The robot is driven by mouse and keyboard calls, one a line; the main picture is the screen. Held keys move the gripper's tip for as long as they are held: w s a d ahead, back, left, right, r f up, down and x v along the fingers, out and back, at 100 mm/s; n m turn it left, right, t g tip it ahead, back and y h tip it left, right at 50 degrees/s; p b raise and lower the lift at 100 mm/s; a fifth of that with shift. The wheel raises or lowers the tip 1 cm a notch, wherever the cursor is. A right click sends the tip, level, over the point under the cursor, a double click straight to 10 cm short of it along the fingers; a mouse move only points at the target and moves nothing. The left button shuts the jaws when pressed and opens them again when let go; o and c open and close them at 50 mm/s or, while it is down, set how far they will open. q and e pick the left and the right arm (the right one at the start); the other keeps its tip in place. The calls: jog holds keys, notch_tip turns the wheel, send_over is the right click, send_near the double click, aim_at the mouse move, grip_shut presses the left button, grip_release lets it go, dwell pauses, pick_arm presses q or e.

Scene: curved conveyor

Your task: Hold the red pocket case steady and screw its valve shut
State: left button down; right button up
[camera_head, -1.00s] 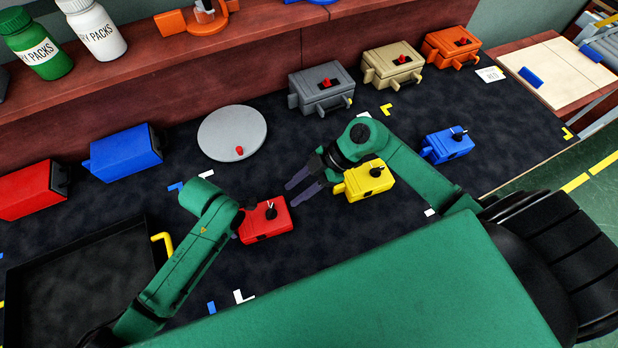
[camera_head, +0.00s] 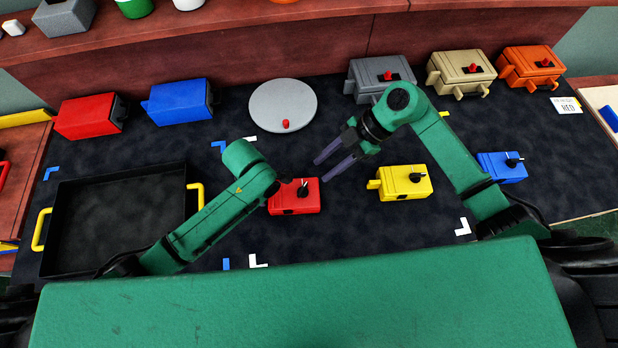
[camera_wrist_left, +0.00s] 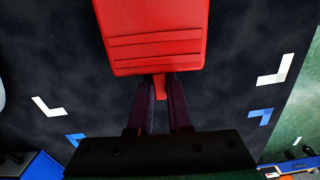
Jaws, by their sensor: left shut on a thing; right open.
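The red pocket case (camera_head: 293,202) lies on the dark mat in the middle of the head view, with a small dark valve (camera_head: 303,188) on its top. In the left wrist view the case (camera_wrist_left: 155,30) shows a ribbed red face and a narrow tab. My left gripper (camera_wrist_left: 160,88) is shut on that tab, at the case's left end in the head view. There its fingers are hidden behind my wrist. My right gripper (camera_head: 327,166) is open and empty, up and right of the case. Its fingers point down-left, apart from the valve.
A yellow case (camera_head: 404,186) and a blue case (camera_head: 492,172) lie to the right. A black tray (camera_head: 190,165) with yellow handles is at left. A grey disc (camera_head: 275,100) with a red knob is behind. Larger cases line the back.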

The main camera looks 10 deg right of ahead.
aim_at(303, 187)
jog(key=w+a+r+n+g+h, duration=0.25)
jog(key=w+n+h, duration=0.2)
jog(key=n, duration=0.25)
jog(key=shift+t+h, duration=0.45)
jog(key=x, duration=0.8)
jog(key=s+x, duration=0.1)
jog(key=x, duration=0.3)
jog(key=shift+a+r, duration=0.2)
jog(key=shift+a, duration=0.05)
grip_shut()
